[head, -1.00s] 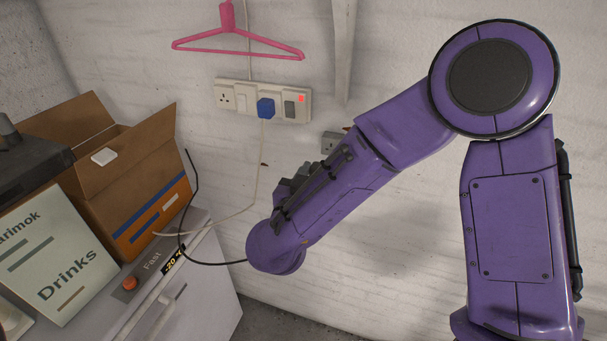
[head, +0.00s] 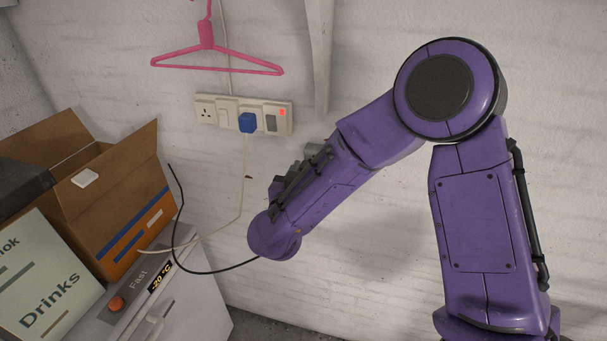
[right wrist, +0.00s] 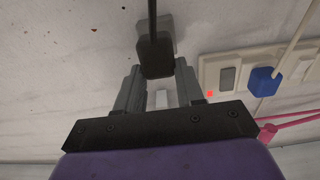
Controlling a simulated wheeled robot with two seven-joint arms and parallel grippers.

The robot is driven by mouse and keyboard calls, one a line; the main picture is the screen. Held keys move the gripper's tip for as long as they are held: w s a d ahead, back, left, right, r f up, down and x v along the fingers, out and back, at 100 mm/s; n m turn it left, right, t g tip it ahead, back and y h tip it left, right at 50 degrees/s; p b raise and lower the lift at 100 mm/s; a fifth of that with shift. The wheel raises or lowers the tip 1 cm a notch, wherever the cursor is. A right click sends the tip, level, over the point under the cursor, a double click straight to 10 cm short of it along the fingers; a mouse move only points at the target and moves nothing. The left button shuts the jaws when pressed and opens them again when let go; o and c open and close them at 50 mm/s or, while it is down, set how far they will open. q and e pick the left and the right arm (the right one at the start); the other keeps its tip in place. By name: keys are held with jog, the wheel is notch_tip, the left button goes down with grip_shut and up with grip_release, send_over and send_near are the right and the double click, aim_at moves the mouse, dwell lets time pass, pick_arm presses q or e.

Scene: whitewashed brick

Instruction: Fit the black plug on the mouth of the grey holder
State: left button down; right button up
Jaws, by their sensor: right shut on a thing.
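The black plug (right wrist: 154,56) is in the right wrist view, with its dark cord running up out of the frame. My right gripper (right wrist: 158,68) is shut on it, one finger on each side. The grey holder (right wrist: 169,24) is on the wall directly behind the plug, which hides part of it. I cannot tell whether the plug touches the holder or is seated on its mouth. In the head view only a bit of the holder (head: 313,150) shows past my purple forearm; the plug is hidden there. My left gripper is not in view.
A white socket strip (head: 207,113) with a blue plug (head: 247,122) is left of the holder, below a pink hanger (head: 205,55). A cardboard box (head: 125,195) and a Drinks sign (head: 40,285) stand on a freezer (head: 190,315). A black cord (head: 215,271) runs behind my arm.

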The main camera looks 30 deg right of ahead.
dwell(0.5)
jog(key=shift+p, duration=0.35)
dwell(0.3)
jog(key=shift+p, duration=0.35)
dwell(0.4)
jog(key=shift+p+x, duration=0.45)
jog(key=shift+x, duration=0.95)
